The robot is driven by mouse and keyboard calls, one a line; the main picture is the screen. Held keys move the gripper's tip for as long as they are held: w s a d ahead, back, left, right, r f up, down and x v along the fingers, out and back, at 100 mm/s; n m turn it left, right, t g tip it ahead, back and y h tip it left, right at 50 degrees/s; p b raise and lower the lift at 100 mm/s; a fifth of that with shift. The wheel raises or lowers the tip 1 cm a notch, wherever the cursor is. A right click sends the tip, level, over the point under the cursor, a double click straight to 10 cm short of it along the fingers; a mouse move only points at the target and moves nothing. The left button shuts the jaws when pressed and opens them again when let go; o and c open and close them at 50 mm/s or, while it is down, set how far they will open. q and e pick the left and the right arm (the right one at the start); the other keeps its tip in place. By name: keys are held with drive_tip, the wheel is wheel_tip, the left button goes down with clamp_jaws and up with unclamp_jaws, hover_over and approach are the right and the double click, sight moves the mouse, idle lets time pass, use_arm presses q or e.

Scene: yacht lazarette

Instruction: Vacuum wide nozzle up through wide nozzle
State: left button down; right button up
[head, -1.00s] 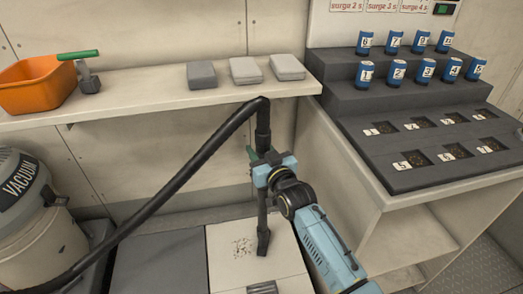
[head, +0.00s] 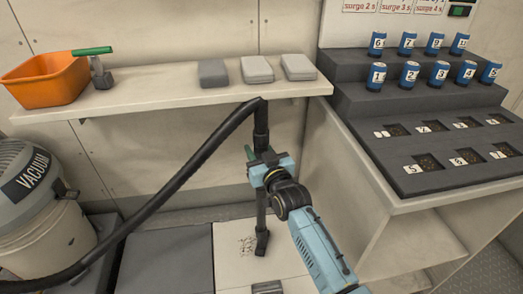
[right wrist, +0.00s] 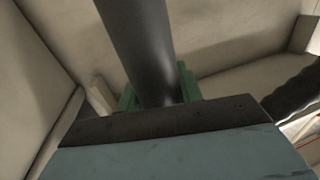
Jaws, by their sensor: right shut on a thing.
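The vacuum (head: 45,195) stands at the left, and its black hose (head: 180,178) runs up to the top of an upright dark wand (head: 261,125). The wand ends in a small nozzle (head: 262,242) at the floor panel, beside a patch of debris (head: 247,243). My right gripper (head: 258,163) is shut on the wand about midway up. In the right wrist view the dark tube (right wrist: 143,45) passes between the green fingers (right wrist: 158,90). My left gripper is not in view.
A shelf (head: 150,89) above holds an orange bin (head: 45,82), a green-handled tool (head: 100,72) and grey blocks (head: 255,69). A stepped dark rack (head: 400,98) with blue cans stands at the right. A slotted grate (head: 267,287) is at the bottom.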

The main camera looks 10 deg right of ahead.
drive_tip(key=shift+w+a+r, duration=0.1)
drive_tip(key=shift+a, duration=1.25)
idle(0.3)
drive_tip(key=shift+a+b, duration=0.3)
drive_tip(key=shift+a, duration=2)
drive_tip(key=shift+r, duration=0.1)
